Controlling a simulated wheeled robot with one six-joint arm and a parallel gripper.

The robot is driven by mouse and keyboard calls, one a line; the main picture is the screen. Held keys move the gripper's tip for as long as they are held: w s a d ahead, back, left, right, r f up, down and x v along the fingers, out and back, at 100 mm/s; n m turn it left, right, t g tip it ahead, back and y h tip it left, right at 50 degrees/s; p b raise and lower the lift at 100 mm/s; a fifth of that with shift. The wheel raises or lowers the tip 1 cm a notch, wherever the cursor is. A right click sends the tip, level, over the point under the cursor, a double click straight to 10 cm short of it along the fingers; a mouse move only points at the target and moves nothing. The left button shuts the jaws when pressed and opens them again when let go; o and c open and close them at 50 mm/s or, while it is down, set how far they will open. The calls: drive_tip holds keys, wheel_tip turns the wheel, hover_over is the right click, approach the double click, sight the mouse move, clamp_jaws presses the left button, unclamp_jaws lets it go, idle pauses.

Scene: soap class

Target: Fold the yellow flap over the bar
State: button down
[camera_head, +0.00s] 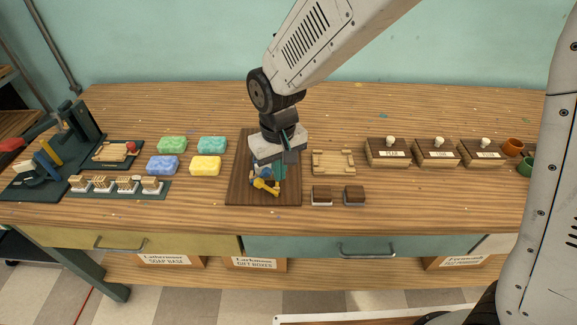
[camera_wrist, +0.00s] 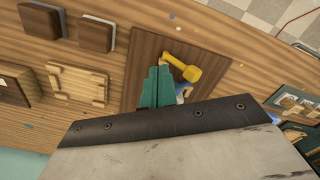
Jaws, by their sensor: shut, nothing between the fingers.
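On a dark brown board (camera_head: 236,190) at the middle of the table lies a small yellow piece (camera_head: 266,187) with a rounded end, which I take for the yellow flap. In the wrist view the yellow flap (camera_wrist: 182,67) slants beside my fingertips. A blue and whitish thing (camera_wrist: 184,93), perhaps the bar, is mostly hidden behind my gripper. My gripper (camera_head: 279,172) points down over the board, its teal fingers shut and empty. In the wrist view the fingertips (camera_wrist: 158,70) are close to the flap; I cannot tell whether they touch it.
Green, teal, blue (camera_head: 163,166) and yellow (camera_head: 206,165) soap bars lie left of the board. A wooden frame (camera_head: 334,162) and two dark-topped blocks (camera_head: 322,195) stand close at its right. Stamped boxes (camera_head: 387,151) are farther right. The table front is clear.

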drive_tip(key=shift+d+r, duration=0.15)
drive_tip(key=shift+r, duration=0.9)
drive_tip(key=shift+d+r, duration=0.1)
drive_tip(key=shift+r, duration=0.95)
drive_tip(key=shift+s, duration=0.1)
drive_tip(key=s+d+r+m, duration=0.2)
drive_tip(key=s+d+r, duration=0.2)
drive_tip(key=d, duration=0.5)
drive_tip(key=s+d+r+m+t, duration=0.1)
drive_tip(key=s+d+r, duration=0.3)
drive_tip(key=s+d, duration=0.5)
drive_tip(key=s+d+r+m, duration=0.2)
drive_tip(key=s+d+r, duration=0.3)
drive_tip(key=d, duration=0.4)
drive_tip(key=shift+s+m, duration=0.3)
drive_tip(key=shift+s, duration=0.5)
